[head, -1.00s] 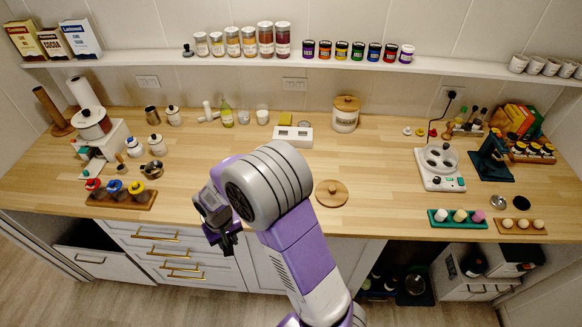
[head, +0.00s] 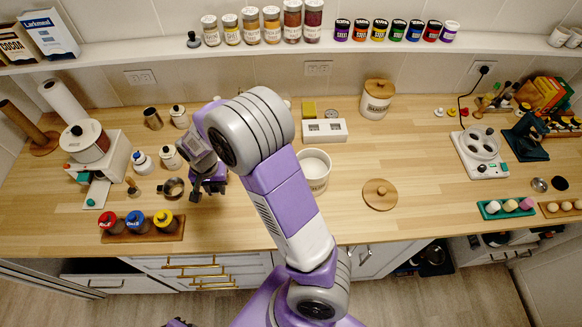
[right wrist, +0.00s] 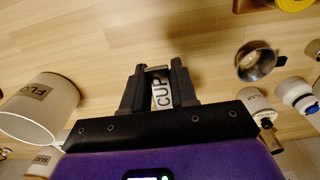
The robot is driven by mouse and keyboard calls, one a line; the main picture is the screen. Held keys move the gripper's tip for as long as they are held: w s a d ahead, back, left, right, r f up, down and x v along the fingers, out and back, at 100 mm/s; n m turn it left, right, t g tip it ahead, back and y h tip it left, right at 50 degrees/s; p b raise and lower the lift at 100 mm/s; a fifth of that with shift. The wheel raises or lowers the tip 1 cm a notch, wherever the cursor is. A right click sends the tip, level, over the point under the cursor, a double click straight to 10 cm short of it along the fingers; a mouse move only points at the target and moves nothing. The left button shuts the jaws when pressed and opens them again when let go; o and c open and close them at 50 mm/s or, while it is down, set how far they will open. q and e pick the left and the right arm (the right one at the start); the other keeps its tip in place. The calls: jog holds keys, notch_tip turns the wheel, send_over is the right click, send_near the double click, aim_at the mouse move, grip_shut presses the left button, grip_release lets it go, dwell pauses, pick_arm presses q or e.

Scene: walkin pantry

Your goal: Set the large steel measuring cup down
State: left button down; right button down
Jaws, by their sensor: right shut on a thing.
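My right gripper (head: 208,188) is over the left part of the counter, just right of a small steel cup (head: 173,188). In the right wrist view my right gripper (right wrist: 158,88) is shut on a narrow handle marked "CUP", the large steel measuring cup (right wrist: 160,92). The cup's bowl is hidden, and I cannot tell whether it touches the counter. The small steel cup also shows in the wrist view (right wrist: 256,62), apart from the fingers. A dark and purple piece at the head view's bottom edge may be my left gripper (head: 178,323); its jaws cannot be read.
An open white flour canister (head: 314,172) stands right of the gripper, behind my arm. Its wooden lid (head: 380,194) lies farther right. A rack of colour-lidded jars (head: 140,228) is at the front left. Wooden counter (head: 250,222) between rack and lid is mostly clear.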

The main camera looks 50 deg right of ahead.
jog(key=shift+s+r, duration=0.15)
jog(key=shift+s, duration=0.3)
notch_tip(320, 180, down, 7)
jog(key=shift+s+r+b, duration=0.1)
jog(key=shift+r+b, duration=0.1)
jog(key=shift+b, duration=0.15)
jog(key=shift+f, duration=1.65)
pick_arm(q)
jog(key=shift+s+f, duration=0.35)
jog(key=shift+s, duration=0.1)
jog(key=shift+f, duration=0.1)
pick_arm(e)
jog(key=shift+f, duration=0.1)
jog(key=c, duration=0.9)
grip_release()
